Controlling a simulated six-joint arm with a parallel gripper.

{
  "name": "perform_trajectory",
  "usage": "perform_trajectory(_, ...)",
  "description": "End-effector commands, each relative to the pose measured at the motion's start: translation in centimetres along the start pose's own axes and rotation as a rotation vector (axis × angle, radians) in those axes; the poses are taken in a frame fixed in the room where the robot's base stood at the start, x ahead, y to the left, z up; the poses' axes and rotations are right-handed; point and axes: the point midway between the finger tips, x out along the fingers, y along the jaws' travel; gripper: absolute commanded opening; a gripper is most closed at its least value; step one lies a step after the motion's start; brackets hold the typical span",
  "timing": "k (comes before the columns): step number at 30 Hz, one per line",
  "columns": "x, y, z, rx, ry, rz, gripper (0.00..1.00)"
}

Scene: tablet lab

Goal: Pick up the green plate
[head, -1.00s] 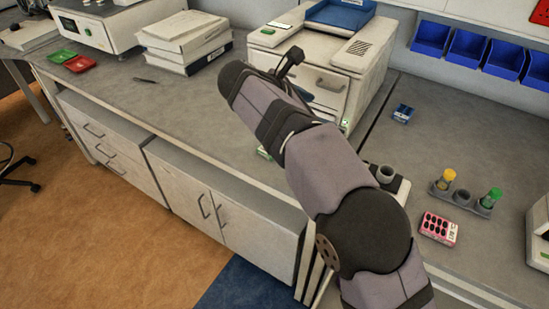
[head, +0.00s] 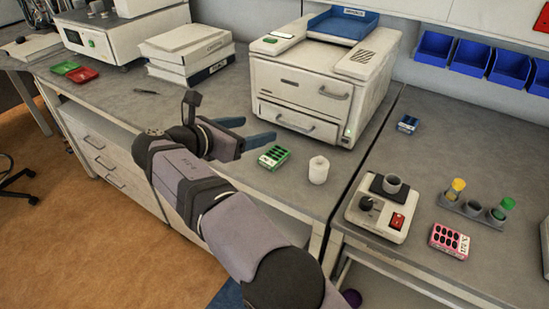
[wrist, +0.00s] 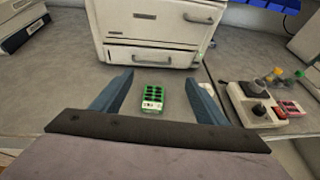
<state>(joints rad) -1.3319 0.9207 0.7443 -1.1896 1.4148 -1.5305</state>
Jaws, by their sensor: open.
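The green plate (head: 273,157) is a small flat green block with dark wells and a white label. It lies on the grey bench in front of the white drawer machine. In the wrist view the green plate (wrist: 153,98) lies between the two blue fingers, farther out than my gripper's base. My gripper (head: 248,131) is open and empty, to the left of the plate in the head view, its fingers pointing right. In the wrist view the open gripper (wrist: 158,78) has its fingers wide apart on either side of the plate, not visibly touching it.
A white cylinder (head: 318,170) stands close right of the plate. The white drawer machine (head: 315,88) stands behind. A device with a red switch (head: 380,208), a tube rack (head: 470,212) and a pink plate (head: 449,241) are right. Green and red trays (head: 82,75) lie far left.

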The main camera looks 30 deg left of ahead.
Motion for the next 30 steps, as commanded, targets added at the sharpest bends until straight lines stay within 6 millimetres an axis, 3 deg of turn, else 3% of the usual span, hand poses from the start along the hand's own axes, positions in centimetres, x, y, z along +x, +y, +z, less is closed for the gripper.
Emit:
perform_trajectory(12, 4.1, -0.1, -9.9, -0.006, 0.003, -0.002, 0.67)
perform_trajectory(16, 4.4, -0.1, -10.7, -0.002, 0.002, -0.001, 0.67)
perform_trajectory(30, 6.6, 0.0, -10.6, -0.001, 0.002, -0.001, 0.67)
